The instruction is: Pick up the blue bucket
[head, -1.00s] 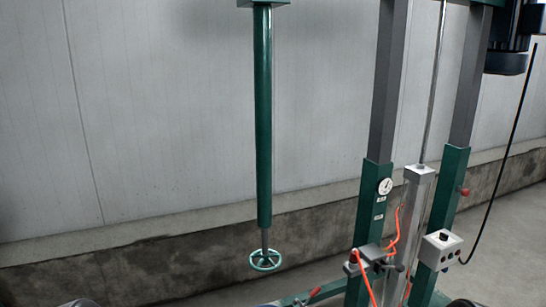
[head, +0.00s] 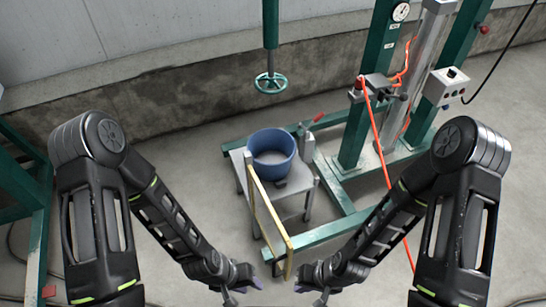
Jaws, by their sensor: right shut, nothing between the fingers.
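The blue bucket (head: 272,168) stands upright on a small grey stand (head: 240,166) near the middle of the head view. Its open top faces up. My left gripper (head: 229,297) is at the bottom edge of the view, nearer to me than the bucket and well apart from it. It is too small and cut off to show its jaws clearly. My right gripper (head: 321,298) is also low in the view, to the right of the left one, shut and empty. Neither gripper touches the bucket.
A yellow frame (head: 271,222) stands on the near side of the bucket. A green handwheel (head: 271,83) hangs on a column above and behind it. Green machine posts (head: 366,100) with an orange hose (head: 376,140) stand at the right. A green structure (head: 25,190) is at the left.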

